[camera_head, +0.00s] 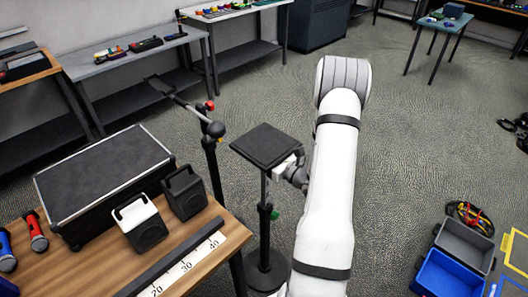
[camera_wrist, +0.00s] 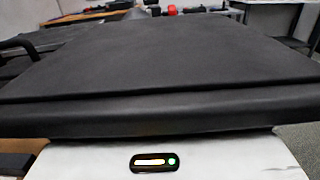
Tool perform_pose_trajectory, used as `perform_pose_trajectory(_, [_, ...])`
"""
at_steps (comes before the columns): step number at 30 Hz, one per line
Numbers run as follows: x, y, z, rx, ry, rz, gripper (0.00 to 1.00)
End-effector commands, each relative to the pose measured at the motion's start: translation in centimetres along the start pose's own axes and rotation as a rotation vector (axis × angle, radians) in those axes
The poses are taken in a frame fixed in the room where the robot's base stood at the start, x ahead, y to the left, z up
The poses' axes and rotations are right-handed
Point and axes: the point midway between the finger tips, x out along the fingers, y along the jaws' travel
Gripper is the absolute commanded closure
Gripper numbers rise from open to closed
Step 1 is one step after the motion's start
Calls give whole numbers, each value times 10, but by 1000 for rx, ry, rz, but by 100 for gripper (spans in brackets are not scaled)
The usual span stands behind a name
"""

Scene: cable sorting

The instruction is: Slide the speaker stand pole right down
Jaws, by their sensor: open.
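The speaker stand has a flat black square top plate (camera_head: 266,145), a dark upright pole (camera_head: 264,195), a green knob (camera_head: 275,214) partway down and a round black base (camera_head: 266,277). My gripper (camera_head: 284,168) is open at the plate's right edge, close to the pole just under the plate. In the wrist view the top plate (camera_wrist: 165,65) fills the middle, and my white gripper housing with its lit indicator shows below its near edge. The fingers are hidden by the plate, so I cannot tell whether they are around the pole or touching it.
A wooden table (camera_head: 205,262) at left front holds two small speakers, a black case (camera_head: 105,180) and a ruler. Blue and grey bins (camera_head: 450,275) lie right. Floor beyond is open.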

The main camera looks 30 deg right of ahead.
Motion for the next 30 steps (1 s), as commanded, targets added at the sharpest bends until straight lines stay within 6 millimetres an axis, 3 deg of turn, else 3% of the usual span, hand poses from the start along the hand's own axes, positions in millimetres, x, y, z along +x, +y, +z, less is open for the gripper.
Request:
perform_pose_trajectory(9, [3,1,0,0,0,1,51])
perform_pose_trajectory(27, [3,1,0,0,0,3,100])
perform_pose_trajectory(30, [3,2,0,0,0,3,100])
